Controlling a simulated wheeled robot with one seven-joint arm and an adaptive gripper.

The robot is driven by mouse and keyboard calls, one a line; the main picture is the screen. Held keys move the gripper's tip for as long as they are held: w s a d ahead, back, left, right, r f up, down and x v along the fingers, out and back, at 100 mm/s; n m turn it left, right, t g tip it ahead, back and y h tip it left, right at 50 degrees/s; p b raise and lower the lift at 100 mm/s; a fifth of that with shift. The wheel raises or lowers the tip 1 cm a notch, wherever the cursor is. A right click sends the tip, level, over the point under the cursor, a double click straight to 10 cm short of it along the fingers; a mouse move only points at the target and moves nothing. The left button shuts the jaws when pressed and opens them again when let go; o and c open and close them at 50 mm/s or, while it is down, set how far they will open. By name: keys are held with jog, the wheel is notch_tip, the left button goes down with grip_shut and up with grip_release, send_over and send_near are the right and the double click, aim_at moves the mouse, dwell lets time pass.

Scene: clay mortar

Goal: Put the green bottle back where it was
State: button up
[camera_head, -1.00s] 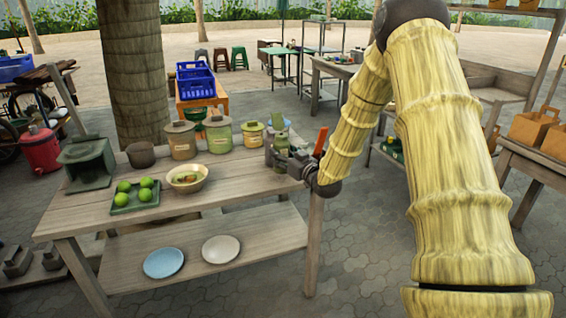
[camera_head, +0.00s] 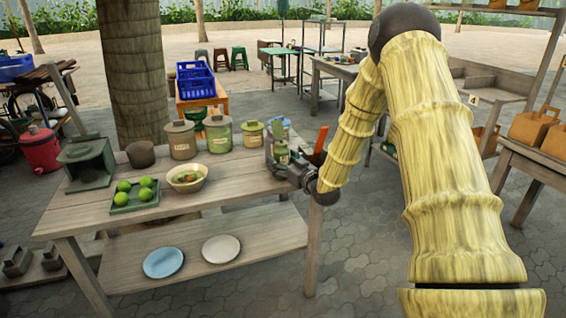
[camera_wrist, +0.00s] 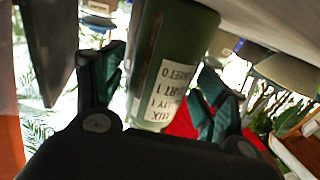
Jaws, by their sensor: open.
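The green bottle (camera_head: 281,153) is at the right end of the wooden table (camera_head: 235,178), upright, with a pale label. It shows large between my fingers in the wrist view (camera_wrist: 185,32), where its printed label appears upside down. My gripper (camera_head: 284,162) is around the bottle with its jaws open. In the wrist view one finger is on each side of the bottle (camera_wrist: 160,92). The bottle appears to stand on the tabletop, but its base is hidden by my gripper in the head view.
Lidded jars (camera_head: 219,134) stand left of the bottle, with a yellowish jar (camera_head: 252,133) nearest. A bluish item (camera_head: 284,124) is behind it and a red-orange upright item (camera_head: 320,139) at its right. A bowl (camera_head: 187,178) and a tray of green fruit (camera_head: 120,207) lie further left.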

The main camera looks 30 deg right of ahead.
jog(key=shift+r, duration=0.2)
jog(key=s, duration=1.2)
jog(key=s+a+f+g, duration=0.3)
jog(key=s+a+f, duration=0.25)
jog(key=f, duration=0.45)
jog(key=s+a+f+g, duration=0.4)
jog(key=a+f, duration=0.2)
jog(key=f, duration=0.3)
jog(key=s+a+f+g, duration=0.3)
jog(key=s+a+f, duration=0.25)
jog(key=f, duration=0.45)
jog(key=s+a+f+g, duration=0.2)
jog(key=s+a+f, duration=0.1)
jog(key=s, duration=0.5)
jog(key=s+a+f+g, duration=0.3)
jog(key=s+a+f, duration=0.1)
jog(key=s, duration=0.5)
jog(key=s+a+f+g, duration=0.3)
jog(key=s+a+f, duration=0.1)
jog(key=s, duration=0.4)
jog(key=shift+s+a+m, duration=0.35)
jog(key=shift+a+m, duration=0.05)
jog(key=shift+f+h, duration=0.1)
jog(key=shift+h, duration=0.2)
